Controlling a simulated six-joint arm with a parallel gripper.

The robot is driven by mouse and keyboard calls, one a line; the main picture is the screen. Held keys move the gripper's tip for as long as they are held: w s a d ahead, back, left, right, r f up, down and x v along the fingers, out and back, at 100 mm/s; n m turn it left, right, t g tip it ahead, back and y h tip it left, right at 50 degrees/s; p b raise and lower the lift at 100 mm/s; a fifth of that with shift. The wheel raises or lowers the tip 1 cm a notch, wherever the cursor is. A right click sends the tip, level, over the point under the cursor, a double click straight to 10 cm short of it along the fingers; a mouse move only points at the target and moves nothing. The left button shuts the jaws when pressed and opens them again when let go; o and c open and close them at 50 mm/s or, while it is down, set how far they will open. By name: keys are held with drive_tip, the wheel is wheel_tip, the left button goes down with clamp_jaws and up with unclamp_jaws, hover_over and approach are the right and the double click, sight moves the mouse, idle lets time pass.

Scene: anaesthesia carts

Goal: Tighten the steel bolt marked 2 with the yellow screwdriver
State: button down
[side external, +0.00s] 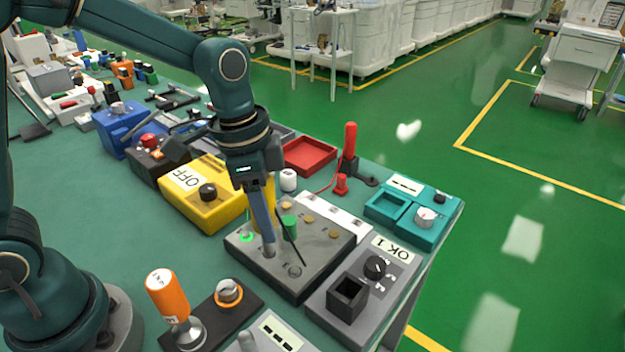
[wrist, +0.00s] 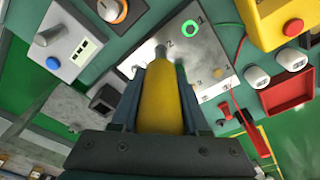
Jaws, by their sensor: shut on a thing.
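My gripper (side external: 262,215) is shut on the yellow screwdriver, pointing down over the grey bolt box (side external: 320,265). In the wrist view the screwdriver's yellow handle (wrist: 161,105) lies between the two dark fingers. The steel bolt marked 2 (wrist: 160,52) shows just beyond the handle, with its label beside it. The screwdriver's tip is hard to make out, so I cannot tell whether it touches the bolt. A lit green ring (wrist: 195,28) surrounds the spot marked 1; it also shows in the side view (side external: 247,237).
A green upright piece (side external: 289,227) stands on the box close to my gripper. A yellow box (side external: 205,208) lies to the left, a grey panel with a black knob (side external: 375,267) to the right. An orange-handled tool (side external: 166,295) stands in front. A red tray (side external: 310,155) is behind.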

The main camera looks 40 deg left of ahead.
idle(0.6)
drive_tip(key=shift+r, duration=2.95)
